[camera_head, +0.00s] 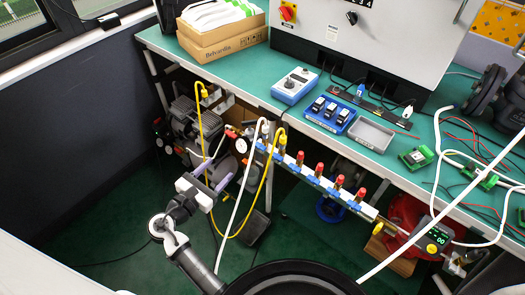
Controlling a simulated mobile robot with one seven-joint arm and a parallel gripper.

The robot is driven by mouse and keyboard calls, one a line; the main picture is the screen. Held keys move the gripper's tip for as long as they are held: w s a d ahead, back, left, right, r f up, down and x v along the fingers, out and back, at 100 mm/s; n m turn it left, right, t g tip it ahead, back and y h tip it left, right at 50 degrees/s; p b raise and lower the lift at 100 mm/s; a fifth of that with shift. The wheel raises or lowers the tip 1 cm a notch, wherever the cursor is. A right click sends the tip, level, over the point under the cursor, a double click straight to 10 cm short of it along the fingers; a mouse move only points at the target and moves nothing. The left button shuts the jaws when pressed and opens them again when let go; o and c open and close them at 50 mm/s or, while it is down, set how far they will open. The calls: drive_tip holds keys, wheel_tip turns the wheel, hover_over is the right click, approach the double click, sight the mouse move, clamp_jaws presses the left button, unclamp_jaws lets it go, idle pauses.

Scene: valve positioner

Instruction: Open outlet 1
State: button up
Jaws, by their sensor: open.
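A manifold rail (325,182) with blue fittings and several red-capped outlet valves (319,170) hangs along the front edge of the workbench. No label shows which valve is outlet 1, and the valve settings are too small to read. My gripper (219,168) is left of the rail, low in front of the compressor. Its two fingers are apart, with no object clearly held between them. It appears apart from the red-capped valves. A yellow hose (269,185) and a white hose (236,205) hang between my gripper and the valves.
The green workbench (250,88) holds a blue control box (295,86), a grey tray (370,134) and a cardboard box (222,40). A compressor (183,122) stands below. A round gauge (242,145) sits near my gripper. A digital display (433,240) is at right. The left floor is mostly clear.

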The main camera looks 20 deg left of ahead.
sight(260, 147)
drive_tip(key=w+d+h+p, duration=0.2)
drive_tip(key=w+d, duration=0.5)
drive_tip(key=w, duration=0.5)
drive_tip(key=shift+d+f+n, duration=0.35)
drive_tip(key=shift+f+n, duration=0.05)
drive_tip(key=shift+f, duration=0.05)
drive_tip(key=c, duration=1)
